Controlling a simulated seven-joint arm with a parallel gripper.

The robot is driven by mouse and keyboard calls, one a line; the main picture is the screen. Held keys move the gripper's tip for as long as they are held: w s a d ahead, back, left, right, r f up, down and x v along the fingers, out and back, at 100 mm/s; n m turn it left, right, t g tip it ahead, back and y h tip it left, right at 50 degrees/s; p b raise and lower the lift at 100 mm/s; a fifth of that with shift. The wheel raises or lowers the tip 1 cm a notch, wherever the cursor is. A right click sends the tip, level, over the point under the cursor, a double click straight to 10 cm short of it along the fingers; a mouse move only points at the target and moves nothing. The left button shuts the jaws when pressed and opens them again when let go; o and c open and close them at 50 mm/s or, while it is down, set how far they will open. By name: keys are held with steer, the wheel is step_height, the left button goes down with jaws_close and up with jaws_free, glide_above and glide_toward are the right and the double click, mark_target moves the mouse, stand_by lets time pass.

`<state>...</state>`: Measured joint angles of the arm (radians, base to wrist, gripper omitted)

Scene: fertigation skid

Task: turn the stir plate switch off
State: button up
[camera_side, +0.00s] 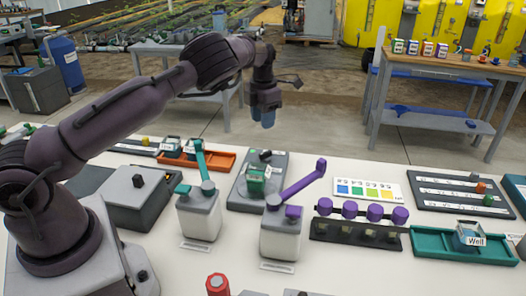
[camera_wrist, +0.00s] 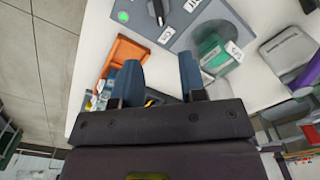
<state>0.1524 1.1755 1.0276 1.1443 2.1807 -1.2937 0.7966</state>
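The stir plate (camera_side: 243,196) is a grey slab on the white table, and it fills the top of the wrist view (camera_wrist: 175,22). A beaker with green contents (camera_side: 257,178) stands on it. The black switch (camera_wrist: 157,12) sits near the plate's edge in the wrist view, between two white labels too blurred to read. A lit green lamp (camera_wrist: 123,16) is beside it. A dark knob (camera_side: 265,155) at the plate's far end appears to be this switch. My gripper (camera_wrist: 160,78) has its two blue fingers apart, empty. In the side view it hangs (camera_side: 266,119) above the table's far edge.
An orange tray (camera_side: 224,162) lies left of the plate. Two pumps with a teal lever (camera_side: 199,158) and a purple lever (camera_side: 304,180) stand in front. Purple knobs on a rack (camera_side: 362,211) and a teal tray (camera_side: 430,246) are to the right.

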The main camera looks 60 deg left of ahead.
mark_target(263, 153)
step_height(263, 153, down, 11)
steer(key=shift+f, duration=0.1)
stand_by(0.3)
jaws_close()
